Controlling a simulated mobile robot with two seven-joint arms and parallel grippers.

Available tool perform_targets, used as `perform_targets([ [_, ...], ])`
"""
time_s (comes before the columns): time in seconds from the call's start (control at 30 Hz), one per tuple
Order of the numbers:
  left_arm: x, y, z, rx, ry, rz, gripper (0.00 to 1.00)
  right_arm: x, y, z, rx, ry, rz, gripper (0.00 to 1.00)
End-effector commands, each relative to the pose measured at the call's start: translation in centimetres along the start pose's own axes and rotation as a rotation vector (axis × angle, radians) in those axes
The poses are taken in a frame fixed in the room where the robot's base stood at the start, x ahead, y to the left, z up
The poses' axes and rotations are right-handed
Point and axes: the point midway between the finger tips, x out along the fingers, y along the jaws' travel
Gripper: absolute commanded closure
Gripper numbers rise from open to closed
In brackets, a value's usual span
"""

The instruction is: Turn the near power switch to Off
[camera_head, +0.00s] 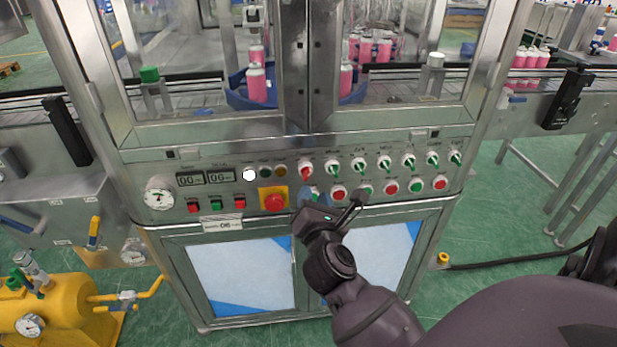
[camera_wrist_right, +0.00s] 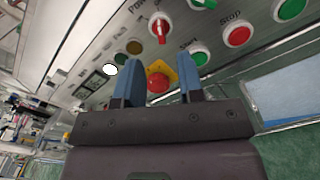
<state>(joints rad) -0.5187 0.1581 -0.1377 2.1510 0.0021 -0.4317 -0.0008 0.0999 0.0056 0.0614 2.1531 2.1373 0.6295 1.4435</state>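The power switch (camera_head: 305,171) is a red-handled rotary knob on a white disc, at the left end of the upper row of selector switches on the steel panel. It also shows in the right wrist view (camera_wrist_right: 160,27), with a partly cut-off label beside it starting "Po". Its handle lies roughly upright in the head view. My right gripper (camera_head: 331,203) is in front of the panel, below and a little right of this switch. In the right wrist view its two blue fingers (camera_wrist_right: 160,75) stand apart with nothing held between them. My left gripper is not in view.
A red emergency button (camera_head: 274,201) on a yellow plate sits just left of my right gripper and shows between its fingers in the right wrist view. Several green-handled switches (camera_head: 384,163) and red and green push buttons (camera_head: 416,187) extend to the right. A gauge (camera_head: 159,196) is at the left.

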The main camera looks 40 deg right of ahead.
Motion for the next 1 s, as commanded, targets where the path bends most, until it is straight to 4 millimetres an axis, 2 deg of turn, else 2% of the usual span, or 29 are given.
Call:
perform_targets([
  [0.2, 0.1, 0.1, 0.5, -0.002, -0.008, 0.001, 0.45, 3.9, 0.0, -0.1, -0.005, 0.000, 0.002, 0.65],
  [0.4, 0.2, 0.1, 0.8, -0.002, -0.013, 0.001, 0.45, 6.3, -0.1, -0.2, -0.005, 0.001, 0.000, 0.65],
  [0.6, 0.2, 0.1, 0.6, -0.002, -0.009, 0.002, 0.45, 7.3, 0.0, -0.1, -0.003, 0.001, 0.000, 0.65],
  [0.87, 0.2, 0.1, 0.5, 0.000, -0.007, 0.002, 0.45, 7.4, 0.0, -0.1, -0.003, 0.001, 0.000, 0.65],
  [1.0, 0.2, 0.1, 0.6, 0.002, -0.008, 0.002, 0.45, 7.4, 0.0, -0.1, -0.003, 0.001, 0.000, 0.85],
])
